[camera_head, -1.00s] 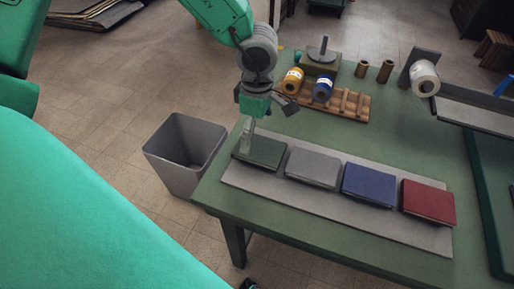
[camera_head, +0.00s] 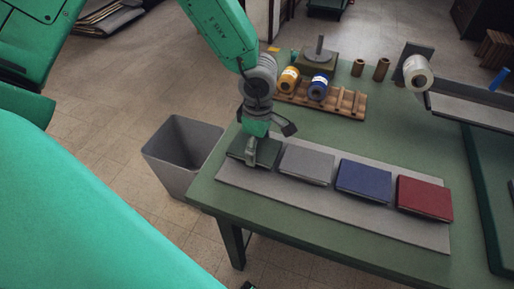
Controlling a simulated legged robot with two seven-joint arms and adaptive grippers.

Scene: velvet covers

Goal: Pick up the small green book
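The small green book (camera_head: 266,156) lies flat at the left end of a grey mat (camera_head: 330,208) on the green table. My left gripper (camera_head: 270,146) comes down from above over the book. Its fingers are spread apart, one light finger reaching down at the book's near side and a dark one out to the right. The gripper hides part of the book, and I cannot tell whether a finger touches it. My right gripper is not in view.
Grey (camera_head: 306,164), blue (camera_head: 364,179) and red (camera_head: 424,197) books lie in a row to the right. A wooden rack (camera_head: 345,103) with spools stands behind. A grey bin (camera_head: 180,150) is on the floor left of the table (camera_head: 300,230).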

